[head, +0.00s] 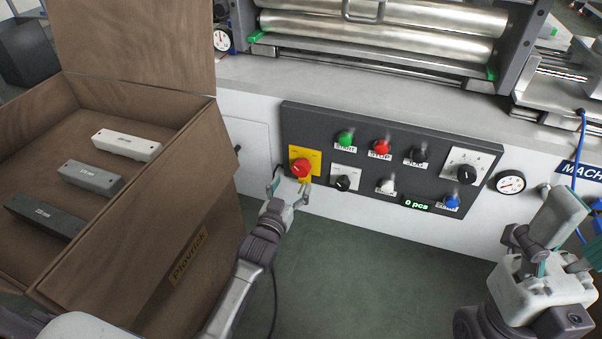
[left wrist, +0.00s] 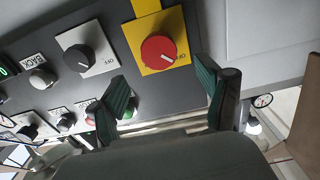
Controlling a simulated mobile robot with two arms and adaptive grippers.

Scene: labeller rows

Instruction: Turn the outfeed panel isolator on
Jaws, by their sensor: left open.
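The isolator is a red rotary knob (head: 300,168) on a yellow plate (head: 315,156) at the left end of the dark control panel (head: 300,120). In the left wrist view the red knob (left wrist: 158,52) shows a white pointer mark, with small, partly readable lettering beside it on the yellow plate (left wrist: 176,22). My left gripper (head: 288,190) is open just in front of and below the knob. In the left wrist view its two fingers (left wrist: 165,92) stand apart with the knob beyond them, nothing between them. My right gripper (head: 545,262) is at the lower right, away from the panel; its jaw opening is unclear.
A black selector knob (head: 342,183) on a white plate sits close right of the isolator. Green (head: 345,139) and red (head: 381,146) buttons are above right. A brown open box (head: 190,190) with several blocks stands close on the left. Metal rollers (head: 380,45) lie above the panel.

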